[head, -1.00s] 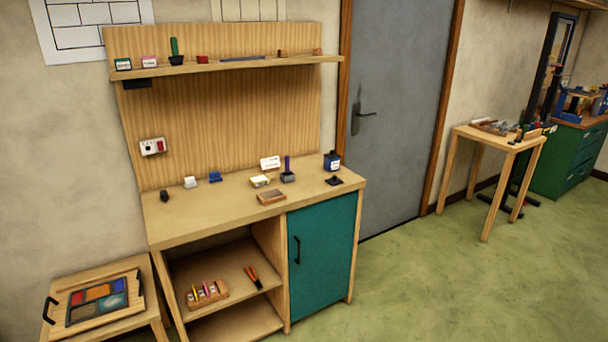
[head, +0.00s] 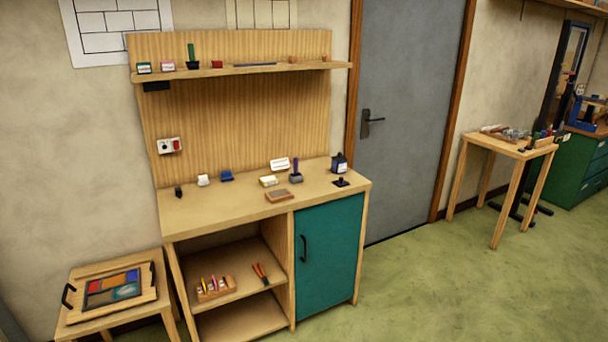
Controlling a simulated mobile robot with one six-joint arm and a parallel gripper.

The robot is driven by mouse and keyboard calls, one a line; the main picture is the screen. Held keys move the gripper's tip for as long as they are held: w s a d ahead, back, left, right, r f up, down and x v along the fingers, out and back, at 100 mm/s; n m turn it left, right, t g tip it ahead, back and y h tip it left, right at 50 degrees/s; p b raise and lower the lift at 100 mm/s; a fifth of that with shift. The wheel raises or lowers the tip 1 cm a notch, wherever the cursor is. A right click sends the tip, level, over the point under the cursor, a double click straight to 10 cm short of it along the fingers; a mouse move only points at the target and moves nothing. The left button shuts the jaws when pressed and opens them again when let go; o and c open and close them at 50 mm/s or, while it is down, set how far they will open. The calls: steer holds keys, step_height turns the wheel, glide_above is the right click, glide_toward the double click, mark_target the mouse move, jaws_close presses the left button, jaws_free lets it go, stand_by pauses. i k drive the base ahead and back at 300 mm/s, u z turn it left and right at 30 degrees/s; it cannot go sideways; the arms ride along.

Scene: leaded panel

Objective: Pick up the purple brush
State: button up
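A small upright purple object, likely the purple brush (head: 296,165), stands in a small dark grey holder (head: 296,179) on the wooden workbench top (head: 225,207). It is on the right half of the bench, between a pale yellow block and a dark blue bottle. Only its upper part shows; the lower end is hidden in the holder. My gripper is not in view.
A shelf (head: 240,70) overhangs the bench back. A low table with a tray (head: 72,319) stands left. Green floor (head: 420,290) is clear in front.

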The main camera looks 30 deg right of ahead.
mark_target(295, 173)
steer(key=u, duration=0.1)
steer(key=i, duration=0.95)
steer(key=z, duration=0.05)
